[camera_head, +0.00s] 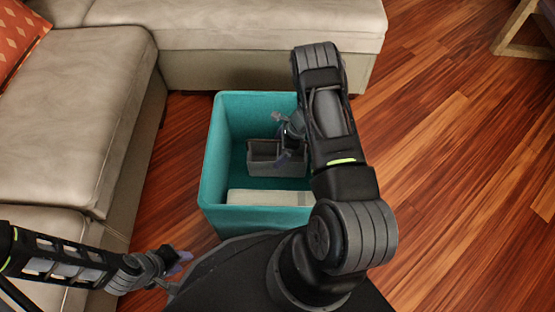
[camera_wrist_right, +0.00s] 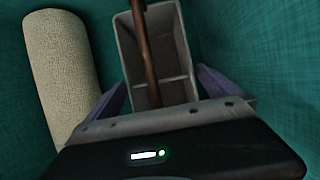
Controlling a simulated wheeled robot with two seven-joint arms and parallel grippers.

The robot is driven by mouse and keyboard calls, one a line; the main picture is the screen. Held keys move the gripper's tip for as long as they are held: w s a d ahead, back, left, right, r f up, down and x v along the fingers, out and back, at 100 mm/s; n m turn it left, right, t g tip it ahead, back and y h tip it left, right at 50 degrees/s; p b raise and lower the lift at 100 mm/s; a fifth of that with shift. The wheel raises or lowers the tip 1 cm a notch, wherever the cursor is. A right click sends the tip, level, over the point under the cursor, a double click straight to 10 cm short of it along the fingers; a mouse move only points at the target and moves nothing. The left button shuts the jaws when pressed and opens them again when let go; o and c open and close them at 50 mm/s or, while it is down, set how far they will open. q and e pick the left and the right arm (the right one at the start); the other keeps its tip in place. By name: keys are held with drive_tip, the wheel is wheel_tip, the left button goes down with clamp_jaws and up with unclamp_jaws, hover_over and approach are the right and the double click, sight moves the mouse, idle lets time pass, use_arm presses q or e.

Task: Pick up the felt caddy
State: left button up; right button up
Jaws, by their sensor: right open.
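The felt caddy (camera_head: 263,168) is a grey, open-topped box with a divider, lying inside a teal bin (camera_head: 213,150). In the right wrist view the caddy (camera_wrist_right: 125,35) shows its compartments and a brown handle (camera_wrist_right: 146,55) running across above them. My right gripper (camera_head: 288,142) reaches down into the bin at the caddy. In the right wrist view its open fingers (camera_wrist_right: 160,92) stand on either side of the caddy's near end; I cannot tell whether they touch it. My left gripper (camera_head: 172,268) is low at the left, outside the bin, away from the caddy; its jaw opening is unclear.
A rolled cream cloth (camera_head: 268,197) lies in the bin's near part and shows beside the caddy in the right wrist view (camera_wrist_right: 58,70). The bin walls close in around my right gripper. A beige sofa (camera_head: 75,100) borders the left and back.

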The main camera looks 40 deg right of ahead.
drive_tip(key=shift+f, duration=0.2)
idle(0.6)
drive_tip(key=shift+c, duration=0.3)
drive_tip(key=c, duration=1.7)
drive_tip(key=shift+c, duration=0.2)
wheel_tip(320, 180, up, 10)
drive_tip(key=p, duration=0.3)
drive_tip(key=shift+r+p, duration=0.25)
drive_tip(key=shift+p, duration=0.1)
